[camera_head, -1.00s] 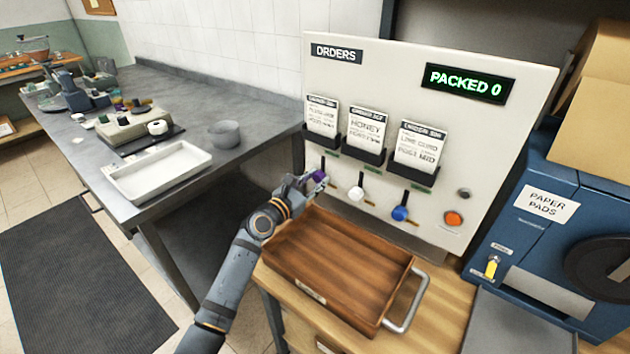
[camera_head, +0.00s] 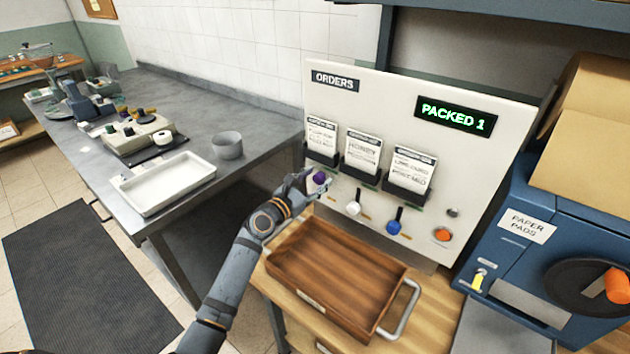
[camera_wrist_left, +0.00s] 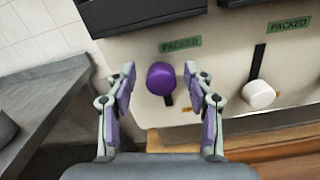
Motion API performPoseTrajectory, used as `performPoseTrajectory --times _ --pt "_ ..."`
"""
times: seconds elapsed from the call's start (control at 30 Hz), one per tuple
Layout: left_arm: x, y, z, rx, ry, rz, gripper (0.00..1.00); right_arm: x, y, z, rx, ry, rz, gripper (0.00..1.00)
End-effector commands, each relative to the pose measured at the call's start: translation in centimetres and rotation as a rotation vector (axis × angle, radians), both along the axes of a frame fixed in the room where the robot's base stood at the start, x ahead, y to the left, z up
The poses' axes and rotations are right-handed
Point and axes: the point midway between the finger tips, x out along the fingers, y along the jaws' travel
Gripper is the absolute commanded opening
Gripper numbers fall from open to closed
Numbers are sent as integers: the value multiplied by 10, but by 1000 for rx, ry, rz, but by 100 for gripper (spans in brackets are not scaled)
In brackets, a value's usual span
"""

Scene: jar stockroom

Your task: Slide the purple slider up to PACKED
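The purple slider (camera_head: 320,178) is a round purple knob on the white order panel (camera_head: 440,157). In the left wrist view the knob (camera_wrist_left: 161,79) sits at the upper end of its slot, just below the green PACKED label (camera_wrist_left: 180,44). My left gripper (camera_head: 308,182) is at the knob; in the wrist view its fingers (camera_wrist_left: 160,84) are spread, one on each side, with gaps to the knob. The display (camera_head: 455,115) reads PACKED 1. My right gripper is not in view.
A white slider (camera_head: 353,208) and a blue slider (camera_head: 394,227) sit low in their slots to the right. A wooden tray (camera_head: 335,275) lies below the panel. Paper cards stand in black holders above.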

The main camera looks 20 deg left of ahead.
Motion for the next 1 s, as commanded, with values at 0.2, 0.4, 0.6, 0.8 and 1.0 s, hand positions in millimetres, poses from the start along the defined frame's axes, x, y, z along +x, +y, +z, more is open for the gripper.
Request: performPoseTrajectory --times 0.2,0.4,0.6,0.8,1.0 --pt "0 0 -2 1 3 0 54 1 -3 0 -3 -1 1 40" --pt "-17 7 -3 5 5 1 54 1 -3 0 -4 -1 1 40" --pt "-64 23 -3 8 5 -3 54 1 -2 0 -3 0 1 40" --pt "-100 37 -3 7 5 -1 54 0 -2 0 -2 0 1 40" --pt "-113 41 -2 1 2 -1 54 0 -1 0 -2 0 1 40"
